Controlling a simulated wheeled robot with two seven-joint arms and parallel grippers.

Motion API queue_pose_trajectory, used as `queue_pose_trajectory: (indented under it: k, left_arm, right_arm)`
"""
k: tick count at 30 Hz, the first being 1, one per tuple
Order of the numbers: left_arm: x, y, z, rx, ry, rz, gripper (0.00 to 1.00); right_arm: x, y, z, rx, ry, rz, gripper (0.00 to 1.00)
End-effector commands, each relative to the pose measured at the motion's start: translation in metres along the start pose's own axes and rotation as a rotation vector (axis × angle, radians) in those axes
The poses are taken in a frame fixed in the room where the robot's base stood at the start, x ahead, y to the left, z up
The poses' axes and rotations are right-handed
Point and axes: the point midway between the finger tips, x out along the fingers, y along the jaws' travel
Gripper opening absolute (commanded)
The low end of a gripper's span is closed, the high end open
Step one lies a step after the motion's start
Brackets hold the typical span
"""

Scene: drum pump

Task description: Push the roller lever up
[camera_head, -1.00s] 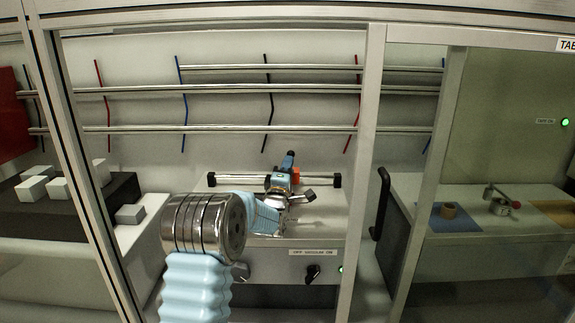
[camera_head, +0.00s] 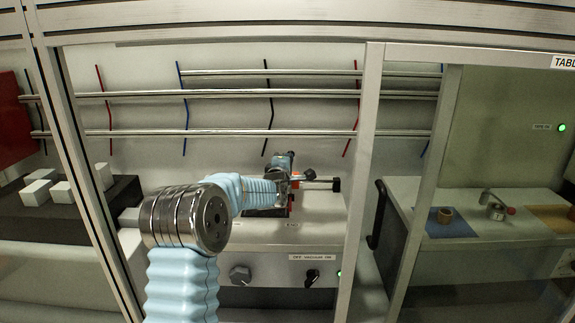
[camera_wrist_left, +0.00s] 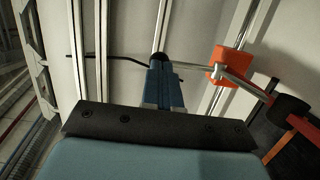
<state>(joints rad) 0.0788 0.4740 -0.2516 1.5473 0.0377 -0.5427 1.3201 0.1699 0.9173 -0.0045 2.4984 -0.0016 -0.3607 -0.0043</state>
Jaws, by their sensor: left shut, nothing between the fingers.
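The lever (camera_wrist_left: 245,85) is a thin metal arm that runs from an orange block (camera_wrist_left: 230,62) to a dark cylindrical roller (camera_wrist_left: 290,106) in the left wrist view. In the head view the orange block (camera_head: 297,176) is small, and a dark end that looks like the roller (camera_head: 309,174) shows to its right. My left gripper (camera_wrist_left: 159,60) is shut and empty, with dark blue fingers and black tips. My right gripper is out of view.
A white bench (camera_head: 250,240) carries a knob and a switch on its front. Horizontal metal rails (camera_head: 230,132) cross the back wall. A frame post (camera_head: 361,190) stands to the right. White blocks (camera_head: 62,192) lie on a dark stand at left.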

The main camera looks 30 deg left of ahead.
Motion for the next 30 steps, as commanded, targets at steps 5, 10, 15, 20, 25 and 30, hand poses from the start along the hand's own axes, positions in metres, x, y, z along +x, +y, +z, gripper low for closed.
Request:
queue_pose_trajectory:
  k: [5, 10, 15, 20, 25, 30]
  left_arm:
    - [0.010, 0.013, -0.002, -0.022, 0.001, -0.109, 0.00]
    - [0.017, 0.014, -0.003, -0.036, 0.000, -0.184, 0.00]
    - [0.020, 0.011, -0.004, -0.044, 0.000, -0.225, 0.00]
    - [0.021, 0.010, -0.004, -0.046, 0.001, -0.236, 0.00]
    - [0.022, 0.010, -0.005, -0.046, 0.003, -0.235, 0.00]
    - [0.022, 0.011, -0.006, -0.046, 0.004, -0.233, 0.00]
  right_arm:
    - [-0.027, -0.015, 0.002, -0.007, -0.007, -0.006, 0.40]
    - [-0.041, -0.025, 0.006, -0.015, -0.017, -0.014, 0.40]
    - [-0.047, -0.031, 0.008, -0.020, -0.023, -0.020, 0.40]
    - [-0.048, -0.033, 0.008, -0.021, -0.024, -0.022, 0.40]
    - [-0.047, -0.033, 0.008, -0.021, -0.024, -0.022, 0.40]
    - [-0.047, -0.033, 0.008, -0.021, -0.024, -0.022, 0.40]
